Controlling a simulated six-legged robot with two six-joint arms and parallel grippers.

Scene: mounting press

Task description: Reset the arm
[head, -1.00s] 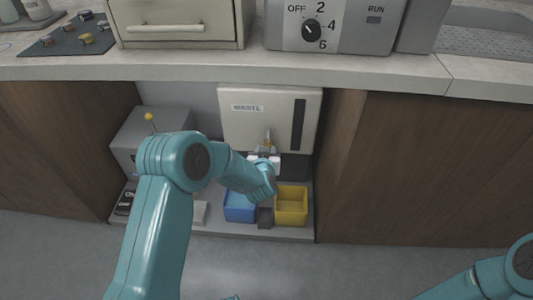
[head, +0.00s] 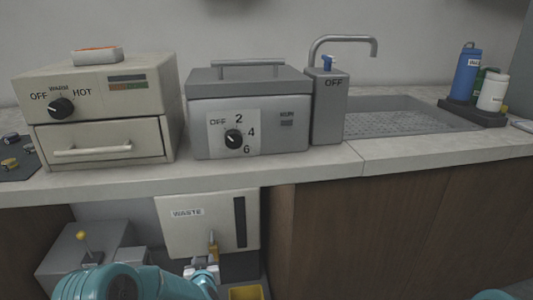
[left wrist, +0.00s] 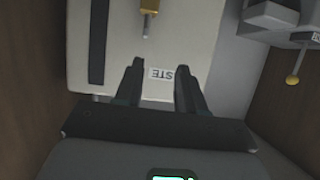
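My left arm (head: 120,284) comes in at the bottom of the head view, in front of the white WASTE unit (head: 178,233) under the counter. Its gripper (left wrist: 158,74) shows in the left wrist view with two dark fingers apart and nothing between them. The WASTE unit's label lies beyond the fingers. A small brass-coloured piece (head: 213,248) stands out at the front of the WASTE unit, just above my left gripper in the head view. Only a sliver of my right arm (head: 491,295) shows at the bottom edge; its gripper is out of view.
A warmer with a drawer (head: 104,145), a grey unit with a dial (head: 250,132), a tap (head: 327,100) and a rack of bottles (head: 473,113) stand on the counter. Below, a grey box with a yellow-knobbed lever (head: 82,240) and a yellow bin (head: 246,292) flank my left arm.

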